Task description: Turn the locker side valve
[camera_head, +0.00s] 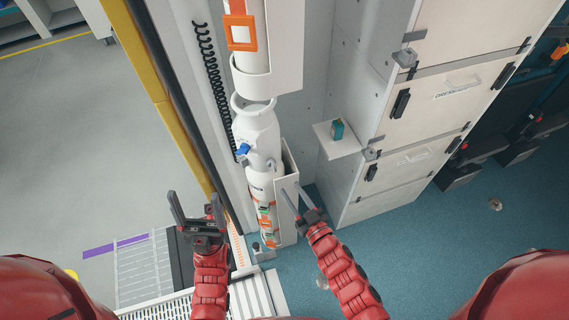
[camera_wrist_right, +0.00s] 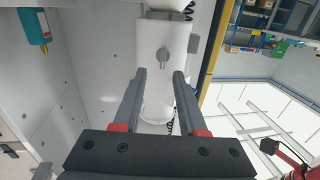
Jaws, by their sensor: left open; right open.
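A small grey valve handle (camera_wrist_right: 164,56) sits on the face of a white box (camera_wrist_right: 151,38) in the right wrist view. It lies just beyond and between the tips of my open right gripper (camera_wrist_right: 160,76), apart from both fingers. In the head view the right gripper (camera_head: 292,190) is at the white box (camera_head: 290,160) beside a white cylinder (camera_head: 257,128); the handle cannot be made out there. A blue knob (camera_head: 243,150) is on the cylinder's left side. My left gripper (camera_head: 195,207) is open and empty, left of the cylinder's lower end.
A small shelf (camera_head: 333,147) with a teal device (camera_head: 338,129) juts out right of the box. White lockers (camera_head: 400,150) stand further right. A black coiled cord (camera_head: 212,80) and yellow edge (camera_head: 150,60) are at the left. Blue floor (camera_head: 420,250) is mostly clear.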

